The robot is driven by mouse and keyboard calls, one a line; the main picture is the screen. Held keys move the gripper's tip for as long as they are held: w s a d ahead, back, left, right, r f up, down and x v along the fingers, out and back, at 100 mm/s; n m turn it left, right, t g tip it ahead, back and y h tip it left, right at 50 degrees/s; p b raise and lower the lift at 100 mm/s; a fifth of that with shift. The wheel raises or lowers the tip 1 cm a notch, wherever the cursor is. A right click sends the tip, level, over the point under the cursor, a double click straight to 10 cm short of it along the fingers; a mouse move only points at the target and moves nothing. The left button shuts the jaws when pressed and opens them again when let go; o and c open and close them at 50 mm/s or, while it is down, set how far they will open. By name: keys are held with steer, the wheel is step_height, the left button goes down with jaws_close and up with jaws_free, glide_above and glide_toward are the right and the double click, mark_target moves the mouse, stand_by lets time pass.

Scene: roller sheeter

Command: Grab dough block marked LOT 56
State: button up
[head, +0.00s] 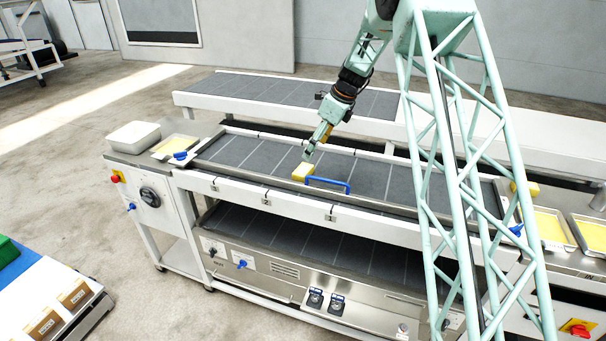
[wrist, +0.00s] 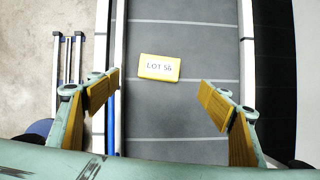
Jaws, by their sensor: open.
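The yellow dough block (wrist: 159,68) lies flat on the dark belt, its white label reading LOT 56 in the wrist view. In the head view a yellow block (head: 303,172) sits on the belt just below my gripper (head: 312,150). In the wrist view my gripper (wrist: 166,98) is open, its two wooden-coloured fingers wide apart. The block shows between and beyond the fingertips, touching neither. The head view is too small to read a label.
A blue bar handle (head: 328,185) stands at the belt's front edge, right of the block. The dark belt (head: 245,152) is clear to the left. Another yellow block (head: 525,188) is at the far right.

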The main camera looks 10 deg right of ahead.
mark_target(303, 169)
steer(key=shift+x, duration=4.1)
steer(key=shift+a+f, duration=0.1)
steer(key=shift+f, duration=0.05)
steer(key=shift+p+x, duration=0.45)
steer(key=shift+x, duration=2.05)
steer(key=shift+c, duration=0.3)
steer(key=c, duration=1)
steer(key=shift+w+r, duration=0.1)
steer(key=shift+r, duration=0.15)
steer(key=shift+r, duration=4.85)
